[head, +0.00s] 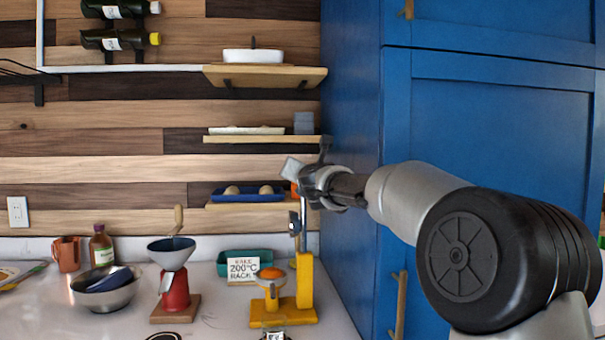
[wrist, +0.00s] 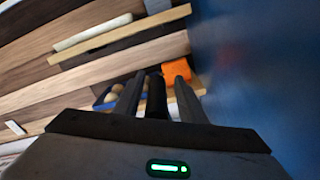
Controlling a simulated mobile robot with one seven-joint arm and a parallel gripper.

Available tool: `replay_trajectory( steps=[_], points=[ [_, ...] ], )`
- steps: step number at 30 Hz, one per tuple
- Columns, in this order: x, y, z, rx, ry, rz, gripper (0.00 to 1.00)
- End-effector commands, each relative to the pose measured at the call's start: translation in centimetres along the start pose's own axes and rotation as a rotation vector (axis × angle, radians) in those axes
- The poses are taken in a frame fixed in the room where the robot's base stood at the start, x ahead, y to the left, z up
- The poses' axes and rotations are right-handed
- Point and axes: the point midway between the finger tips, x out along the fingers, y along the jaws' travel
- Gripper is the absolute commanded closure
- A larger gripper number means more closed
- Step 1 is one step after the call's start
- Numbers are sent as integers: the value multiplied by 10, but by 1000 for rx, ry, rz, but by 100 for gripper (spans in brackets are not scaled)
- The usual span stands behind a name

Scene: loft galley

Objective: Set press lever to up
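The yellow press (head: 305,285) stands on the counter with an orange half in its cup. Its silver lever (head: 303,215) rises nearly upright from the top of the post, and its upper end is hidden behind or within my gripper. My gripper (head: 300,172) is at the top of the lever, in front of the shelves. In the wrist view its two dark fingers (wrist: 158,92) stand apart on either side of a black rod-like grip (wrist: 156,98), probably the lever's handle. A narrow gap shows on the right side of the grip, so the fingers do not look closed on it.
A blue cabinet (head: 480,130) stands close on the right. Wooden shelves (head: 265,140) are behind the gripper, one with a blue tray (head: 232,196). A red grinder (head: 174,290), a steel bowl (head: 105,296), a sign (head: 243,269) and a green container (head: 264,256) are near the press.

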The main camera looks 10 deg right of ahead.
Motion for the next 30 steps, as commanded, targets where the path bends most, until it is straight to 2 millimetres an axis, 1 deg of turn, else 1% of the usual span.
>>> replay_trajectory(
  steps=[4,7,11,15,21,26,30],
  points=[
    [-1,1,1,0,-2,1,63],
    [-7,0,2,-1,-4,1,63],
    [-25,-1,0,-3,-5,0,63],
    [-47,0,0,-4,-6,1,63],
    [-72,-1,3,-2,-6,-1,63],
    [-90,-1,1,-4,-4,-2,63],
    [-94,4,-2,-8,1,3,63]
  ],
)
